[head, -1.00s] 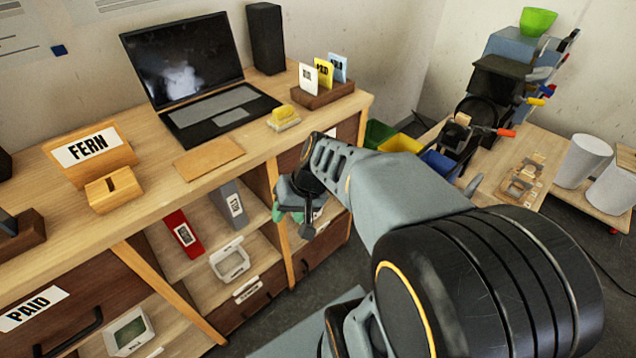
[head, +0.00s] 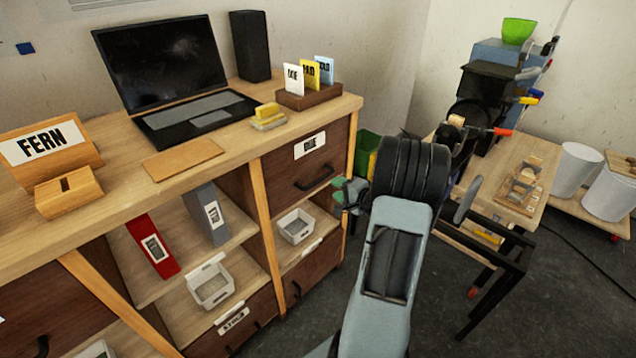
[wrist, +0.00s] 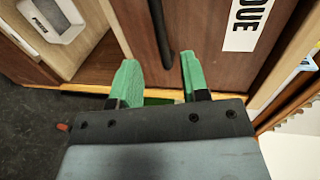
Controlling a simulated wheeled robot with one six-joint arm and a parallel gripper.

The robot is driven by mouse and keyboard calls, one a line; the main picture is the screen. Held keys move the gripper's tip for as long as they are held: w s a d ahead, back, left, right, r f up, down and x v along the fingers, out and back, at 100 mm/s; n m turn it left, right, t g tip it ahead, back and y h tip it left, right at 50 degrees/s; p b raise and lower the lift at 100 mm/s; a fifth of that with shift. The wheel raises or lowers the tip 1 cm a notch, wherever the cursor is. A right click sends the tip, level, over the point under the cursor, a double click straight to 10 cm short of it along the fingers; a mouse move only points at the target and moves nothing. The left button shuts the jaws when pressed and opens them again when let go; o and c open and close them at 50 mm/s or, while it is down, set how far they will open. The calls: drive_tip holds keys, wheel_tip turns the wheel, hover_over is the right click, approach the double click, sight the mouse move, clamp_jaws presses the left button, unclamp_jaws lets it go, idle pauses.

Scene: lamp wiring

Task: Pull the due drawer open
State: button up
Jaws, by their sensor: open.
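The due drawer (head: 285,168) has a dark wooden front at the upper right of the cabinet and looks shut. Its white DUE label (head: 310,145) sits above a black bar handle (head: 314,179). In the wrist view the drawer front (wrist: 203,28) fills the upper middle, with the label (wrist: 247,20) right of the handle (wrist: 160,35). My gripper (wrist: 157,72) is open, with green fingers. One end of the handle shows between the fingertips; I cannot tell the depth gap. In the head view my gripper (head: 342,191) is right of the handle, partly hidden by my arm.
Below the drawer is an open shelf with a white tray (head: 295,226) and another drawer (head: 310,275). Card holder (head: 318,97), sponge (head: 268,116) and laptop (head: 165,80) stand on the cabinet top. A side table (head: 530,195) stands at right. Floor between is partly clear.

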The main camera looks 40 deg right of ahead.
sight(320, 181)
drive_tip(key=x, duration=0.9)
clamp_jaws()
idle(0.4)
